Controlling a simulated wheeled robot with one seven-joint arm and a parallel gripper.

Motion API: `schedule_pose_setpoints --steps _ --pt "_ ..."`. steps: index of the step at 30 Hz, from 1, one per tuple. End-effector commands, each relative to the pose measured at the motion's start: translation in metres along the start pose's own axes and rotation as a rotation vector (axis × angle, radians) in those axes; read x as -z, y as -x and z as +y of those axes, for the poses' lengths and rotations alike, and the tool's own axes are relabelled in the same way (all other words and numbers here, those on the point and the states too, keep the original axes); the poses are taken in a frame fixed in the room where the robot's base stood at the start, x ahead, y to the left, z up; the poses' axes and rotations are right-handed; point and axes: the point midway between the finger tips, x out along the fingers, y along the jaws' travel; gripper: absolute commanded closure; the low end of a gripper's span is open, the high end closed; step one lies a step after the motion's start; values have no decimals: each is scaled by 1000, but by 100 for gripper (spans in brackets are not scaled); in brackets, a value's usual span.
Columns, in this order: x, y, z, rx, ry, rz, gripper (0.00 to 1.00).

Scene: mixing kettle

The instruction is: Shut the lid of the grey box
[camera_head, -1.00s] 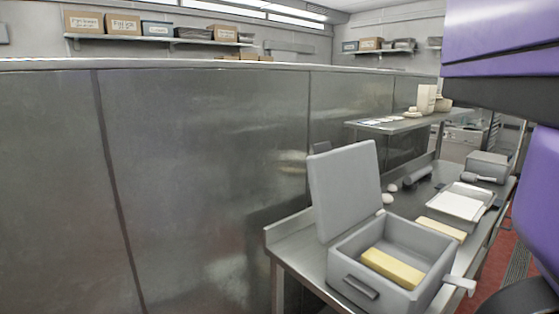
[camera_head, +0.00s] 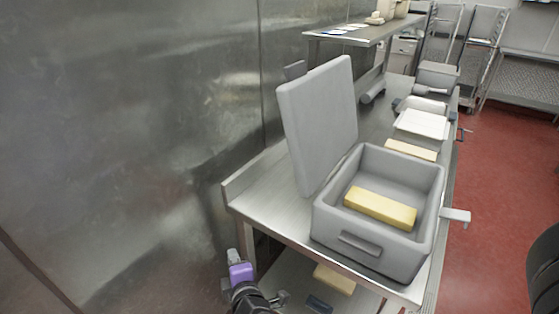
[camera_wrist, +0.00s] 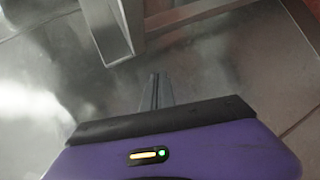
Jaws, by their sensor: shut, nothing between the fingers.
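The grey box (camera_head: 335,239) stands at the near end of the steel table, with a yellow block (camera_head: 381,207) inside. Its lid (camera_head: 318,125) is open and stands nearly upright at the box's left side. A light grey handle (camera_head: 455,215) sticks out at the right. My gripper (camera_head: 234,254) is low at the bottom of the head view, left of the box and beside the table's near left corner, apart from the lid. In the wrist view my gripper's fingers (camera_wrist: 157,90) are together and empty, before a grey metal surface; the box is not recognisable there.
A steel wall panel (camera_head: 130,140) runs along the left. The table (camera_head: 270,190) also holds a yellow block (camera_head: 411,150), a white tray (camera_head: 422,124) and other items farther back. A lower shelf holds another block (camera_head: 334,279). Red floor (camera_head: 508,190) is open at the right.

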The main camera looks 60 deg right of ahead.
Motion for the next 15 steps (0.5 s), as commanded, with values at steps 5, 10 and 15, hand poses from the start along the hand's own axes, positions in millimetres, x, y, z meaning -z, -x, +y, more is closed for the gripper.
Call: schedule_pose_setpoints --steps 5,10,15 --pt "5 -42 66 -96 112 -178 100" --pt "3 -62 136 -167 191 -370 100" --pt "-1 -65 211 -225 235 -577 100"
